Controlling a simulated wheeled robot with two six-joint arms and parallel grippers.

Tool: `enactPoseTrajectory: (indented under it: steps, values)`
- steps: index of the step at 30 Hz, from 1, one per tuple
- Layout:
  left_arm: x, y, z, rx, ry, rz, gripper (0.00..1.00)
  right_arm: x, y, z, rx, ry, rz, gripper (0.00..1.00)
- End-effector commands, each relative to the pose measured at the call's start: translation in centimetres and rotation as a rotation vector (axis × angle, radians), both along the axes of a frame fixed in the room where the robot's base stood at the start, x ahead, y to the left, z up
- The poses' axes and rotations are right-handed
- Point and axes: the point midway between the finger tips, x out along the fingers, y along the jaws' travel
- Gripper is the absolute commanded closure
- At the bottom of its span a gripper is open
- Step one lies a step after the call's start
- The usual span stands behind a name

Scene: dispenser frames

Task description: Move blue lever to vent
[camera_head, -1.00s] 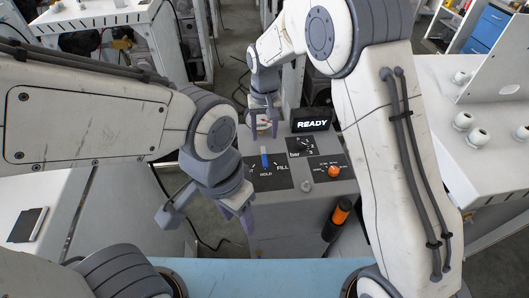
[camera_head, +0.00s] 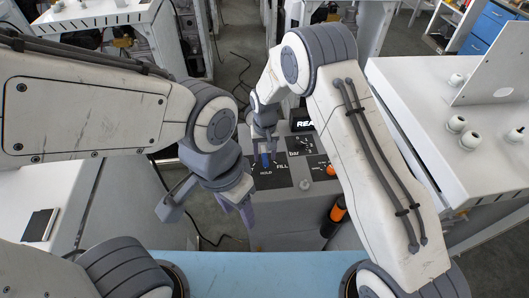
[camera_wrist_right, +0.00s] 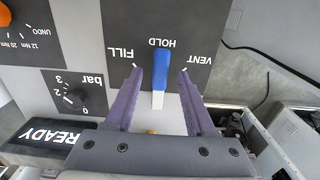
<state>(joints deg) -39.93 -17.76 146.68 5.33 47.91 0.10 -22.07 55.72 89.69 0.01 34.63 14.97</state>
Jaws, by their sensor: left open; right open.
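The blue lever (camera_head: 265,160) is on the dark dial plate of the dispenser panel. In the right wrist view the blue lever (camera_wrist_right: 159,68) has a white shaft and points at the HOLD label (camera_wrist_right: 165,43). The VENT label (camera_wrist_right: 199,58) is to its right and the FILL label (camera_wrist_right: 121,54) to its left there. My right gripper (camera_wrist_right: 159,76) is open, with one purple finger on each side of the lever and a visible gap to each. It shows in the head view (camera_head: 265,142) over the lever. My left gripper (camera_head: 208,208) is open and empty, left of the panel.
An orange-and-black handle (camera_head: 336,213) is at the panel's front. A white bench (camera_head: 450,100) stands at right.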

Motion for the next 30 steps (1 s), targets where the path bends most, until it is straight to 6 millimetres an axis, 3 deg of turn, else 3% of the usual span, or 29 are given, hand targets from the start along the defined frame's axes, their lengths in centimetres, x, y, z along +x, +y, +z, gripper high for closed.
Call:
enactPoseTrajectory:
  steps: [4,8,9,30]
  values:
    - [0.00,0.00,-0.03,0.000,0.000,0.000,0.50,0.02,0.00,0.02,0.000,-0.001,0.000,0.45]
    - [0.00,0.00,-0.03,0.000,0.000,0.000,0.50,0.02,0.00,0.03,0.000,-0.001,0.000,0.95]
    - [0.00,0.00,-0.02,0.000,0.000,0.000,0.50,0.02,0.00,0.04,0.000,-0.001,0.000,1.00]
    - [0.00,0.00,-0.01,0.000,0.000,0.000,0.50,0.04,0.03,0.11,0.000,-0.001,0.000,1.00]
